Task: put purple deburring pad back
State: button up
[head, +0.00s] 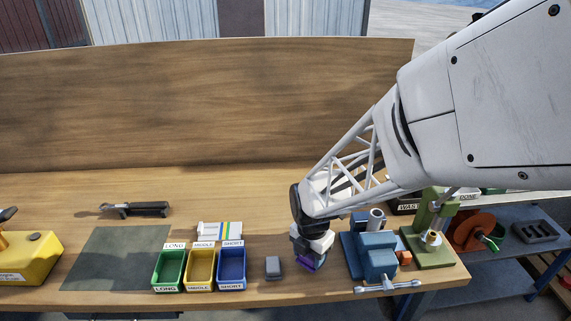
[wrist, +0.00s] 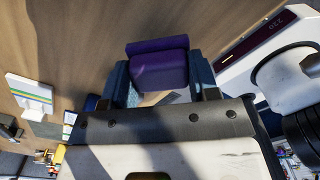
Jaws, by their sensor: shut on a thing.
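The purple deburring pad (head: 307,264) is low over the front of the wooden bench, between a small grey block and the blue vise. In the wrist view the pad (wrist: 158,66) sits between my two bluish fingers, with its purple face clear. My gripper (head: 310,250) points down and is shut on the pad; it also shows in the wrist view (wrist: 160,82). I cannot tell whether the pad touches the bench. My wrist hides part of the bench behind it.
The grey block (head: 274,267) stands just left of the pad. The blue vise (head: 375,262) is close on the right. Green (head: 168,271), yellow (head: 200,270) and blue (head: 231,268) bins stand further left. A green press (head: 432,240) is at the right edge.

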jog(key=shift+f, duration=1.3)
jog(key=shift+f, duration=0.1)
jog(key=o, duration=0.9)
notch_tip(320, 180, up, 12)
jog(key=shift+r, duration=0.1)
